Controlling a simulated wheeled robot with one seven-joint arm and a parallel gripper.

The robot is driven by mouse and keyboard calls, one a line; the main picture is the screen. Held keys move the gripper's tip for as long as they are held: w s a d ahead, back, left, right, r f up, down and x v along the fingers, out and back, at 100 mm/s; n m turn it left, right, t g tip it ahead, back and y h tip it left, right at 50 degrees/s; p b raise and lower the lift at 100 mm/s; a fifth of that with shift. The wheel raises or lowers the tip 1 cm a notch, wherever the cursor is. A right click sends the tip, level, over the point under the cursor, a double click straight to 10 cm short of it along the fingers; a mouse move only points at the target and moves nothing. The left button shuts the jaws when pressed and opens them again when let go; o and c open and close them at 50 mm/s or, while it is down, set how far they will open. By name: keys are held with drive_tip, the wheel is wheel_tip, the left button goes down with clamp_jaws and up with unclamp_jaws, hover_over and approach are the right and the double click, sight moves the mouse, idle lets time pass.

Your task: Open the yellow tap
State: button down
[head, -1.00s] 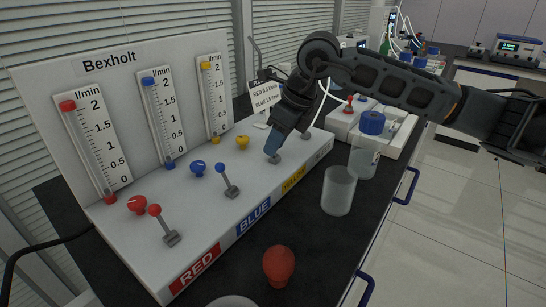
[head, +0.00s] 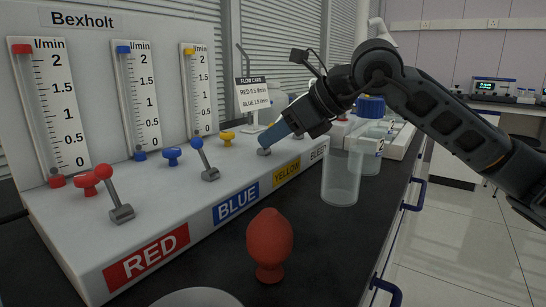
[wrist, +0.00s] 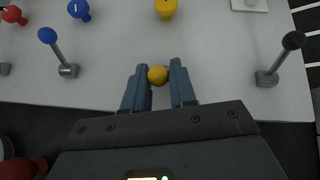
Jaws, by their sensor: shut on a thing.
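The yellow tap is a short lever with a yellow ball knob (wrist: 158,75), seen in the wrist view. My gripper (wrist: 159,82) is shut on this ball, with one blue finger on each side. In the head view my gripper (head: 273,138) points down and left onto the tap, above the YELLOW label (head: 287,172). There the fingers hide the ball, and only the grey tap base (head: 264,151) shows. The lever stem is hidden, so I cannot tell its tilt.
The blue tap (head: 205,160) and red tap (head: 114,195) stand to the left. A dark-knobbed tap (wrist: 281,58) is right in the wrist view. A yellow dial (head: 227,138) sits behind. A clear beaker (head: 341,178) and red bulb (head: 269,243) stand on the dark bench in front.

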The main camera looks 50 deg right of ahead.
drive_tip(key=shift+s+f+t+b, duration=0.2)
drive_tip(key=shift+t+b, duration=0.4)
drive_tip(key=shift+b, duration=0.95)
drive_tip(key=c, duration=1.1)
unclamp_jaws()
drive_tip(key=shift+o, duration=0.2)
drive_tip(key=p+v, duration=0.1)
drive_tip(key=v, duration=0.6)
drive_tip(key=shift+s+r, duration=0.2)
drive_tip(key=shift+s, duration=0.15)
drive_tip(key=shift+d, duration=0.1)
